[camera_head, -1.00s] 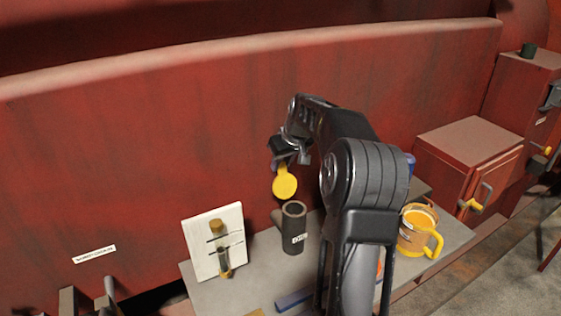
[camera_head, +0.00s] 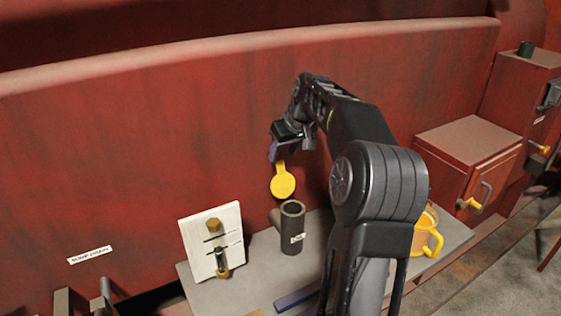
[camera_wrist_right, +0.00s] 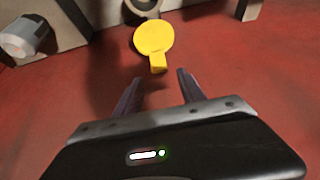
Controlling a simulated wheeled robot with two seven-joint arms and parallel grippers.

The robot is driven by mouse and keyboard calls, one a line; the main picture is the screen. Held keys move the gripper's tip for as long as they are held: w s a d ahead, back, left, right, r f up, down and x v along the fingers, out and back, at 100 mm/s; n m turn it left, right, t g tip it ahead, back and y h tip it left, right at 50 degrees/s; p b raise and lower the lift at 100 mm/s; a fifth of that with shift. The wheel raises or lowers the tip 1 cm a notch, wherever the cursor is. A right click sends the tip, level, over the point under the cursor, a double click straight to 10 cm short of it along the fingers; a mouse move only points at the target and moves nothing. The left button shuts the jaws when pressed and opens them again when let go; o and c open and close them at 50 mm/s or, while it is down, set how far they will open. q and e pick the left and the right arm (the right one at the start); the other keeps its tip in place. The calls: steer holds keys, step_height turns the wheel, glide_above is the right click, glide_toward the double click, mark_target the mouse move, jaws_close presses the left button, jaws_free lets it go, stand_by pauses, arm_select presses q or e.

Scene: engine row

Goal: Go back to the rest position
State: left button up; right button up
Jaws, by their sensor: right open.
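My right gripper (camera_head: 284,148) is raised in front of the red wall, just above a round yellow flap with a tab (camera_head: 283,181). In the right wrist view its two fingers (camera_wrist_right: 159,88) are spread with nothing between them. The yellow flap (camera_wrist_right: 153,40) shows there beyond the fingertips, apart from them. Below the flap, a dark open-topped cylinder with a white label (camera_head: 292,228) stands upright on the grey shelf (camera_head: 240,292). My right arm hides part of the shelf. My left gripper does not show.
A white board with a vial-like piece (camera_head: 212,242) leans at the shelf's left. A yellow-orange mug (camera_head: 428,240) stands at right, partly behind my arm. A blue bar (camera_head: 297,299) lies in front. Red cabinets (camera_head: 470,150) stand to the right. The wall above left is clear.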

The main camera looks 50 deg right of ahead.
steer(key=v, duration=0.2)
steer(key=shift+s+r, duration=0.1)
steer(key=shift+r, duration=0.15)
steer(key=shift+a+f, duration=0.1)
stand_by(0.4)
